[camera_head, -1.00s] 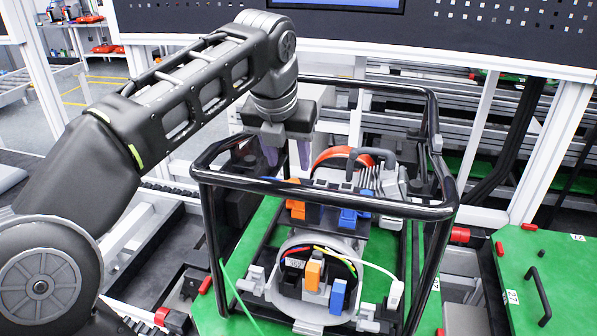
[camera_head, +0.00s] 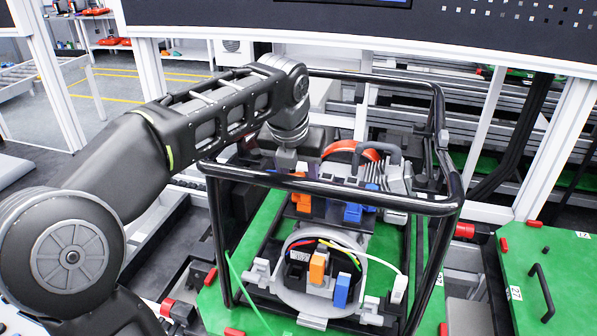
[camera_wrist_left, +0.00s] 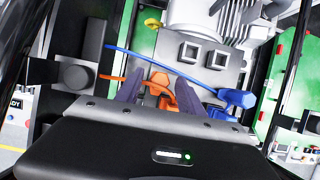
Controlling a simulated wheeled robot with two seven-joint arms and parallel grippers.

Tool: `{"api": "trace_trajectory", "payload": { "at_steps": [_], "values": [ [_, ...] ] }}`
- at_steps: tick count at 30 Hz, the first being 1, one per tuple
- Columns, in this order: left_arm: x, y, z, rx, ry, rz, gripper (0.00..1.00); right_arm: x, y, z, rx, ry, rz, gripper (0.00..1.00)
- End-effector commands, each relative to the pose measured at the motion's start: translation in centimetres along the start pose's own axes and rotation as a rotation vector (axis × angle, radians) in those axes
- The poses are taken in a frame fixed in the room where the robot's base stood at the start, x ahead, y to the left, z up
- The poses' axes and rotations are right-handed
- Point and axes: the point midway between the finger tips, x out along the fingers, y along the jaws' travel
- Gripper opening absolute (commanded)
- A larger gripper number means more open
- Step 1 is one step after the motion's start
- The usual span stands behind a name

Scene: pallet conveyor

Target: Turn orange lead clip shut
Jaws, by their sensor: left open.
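An orange lead clip (camera_head: 303,201) sits inside the black tube frame, on the upper part of the machine, left of a blue clip (camera_head: 354,212). In the left wrist view the orange clip (camera_wrist_left: 160,84) has an orange lead and shows between the two purple fingers of my left gripper (camera_wrist_left: 159,90). The fingers are apart; whether they touch the clip I cannot tell. In the head view my left gripper (camera_head: 287,160) is behind the frame's near top bar, its fingertips mostly hidden. The blue clip (camera_wrist_left: 236,100) with its blue lead is to the right. My right gripper is not in view.
The black tube frame (camera_head: 330,189) surrounds the machine. A lower orange block (camera_head: 317,268) and blue block (camera_head: 341,290) stand near coloured wires. A grey finned motor (camera_wrist_left: 215,22) lies beyond the clips. A green pallet (camera_head: 545,270) is at the right.

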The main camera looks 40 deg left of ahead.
Motion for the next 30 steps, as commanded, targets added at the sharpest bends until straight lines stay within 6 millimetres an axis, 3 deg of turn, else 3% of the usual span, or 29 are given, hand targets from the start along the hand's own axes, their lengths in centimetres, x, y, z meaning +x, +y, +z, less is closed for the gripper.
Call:
{"api": "trace_trajectory", "payload": {
  "at_steps": [7, 24, 30],
  "values": [
    [0.10, 0.02, 0.02, -0.001, -0.001, 0.000, 0.45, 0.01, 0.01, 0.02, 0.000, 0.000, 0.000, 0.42],
    [0.06, 0.02, 0.02, -0.001, -0.001, 0.000, 0.00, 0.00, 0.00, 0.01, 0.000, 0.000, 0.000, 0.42],
    [0.06, 0.02, 0.02, -0.001, -0.001, 0.000, 0.00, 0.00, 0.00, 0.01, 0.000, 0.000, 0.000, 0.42]
  ]
}}
